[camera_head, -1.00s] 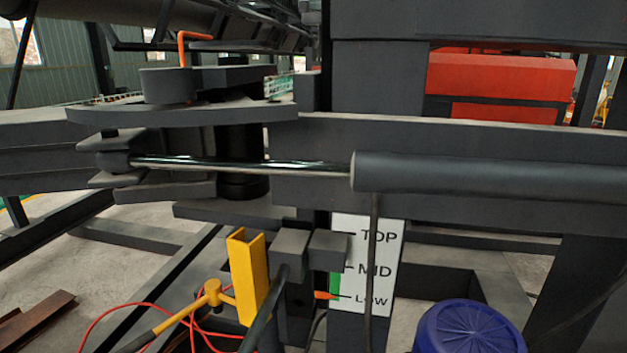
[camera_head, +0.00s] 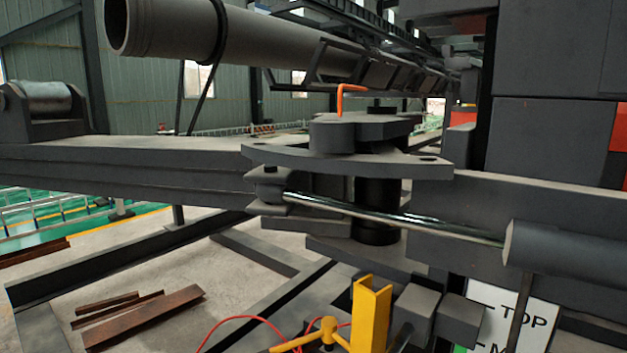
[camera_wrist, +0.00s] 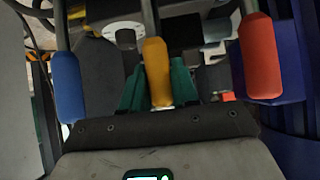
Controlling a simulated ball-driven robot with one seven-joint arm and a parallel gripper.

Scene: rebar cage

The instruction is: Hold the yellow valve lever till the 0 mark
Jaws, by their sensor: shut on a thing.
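In the wrist view, the yellow valve lever (camera_wrist: 157,72) stands in the middle with a rounded yellow grip. My gripper (camera_wrist: 158,88) has green fingers on both sides of that grip and is shut on it. A blue-gripped lever (camera_wrist: 68,88) is to the left and a red-gripped lever (camera_wrist: 258,56) to the right, both apart from my fingers. The valve body behind is partly hidden. I cannot make out a 0 mark in either view. My gripper is not in the head view.
The head view shows a dark steel machine with a shiny piston rod (camera_head: 390,217), an orange bent rod (camera_head: 341,98) and a yellow channel piece (camera_head: 370,315). A white TOP/MID scale plate (camera_head: 536,325) is cut off at the bottom. Rusty bars (camera_head: 145,317) lie on the floor.

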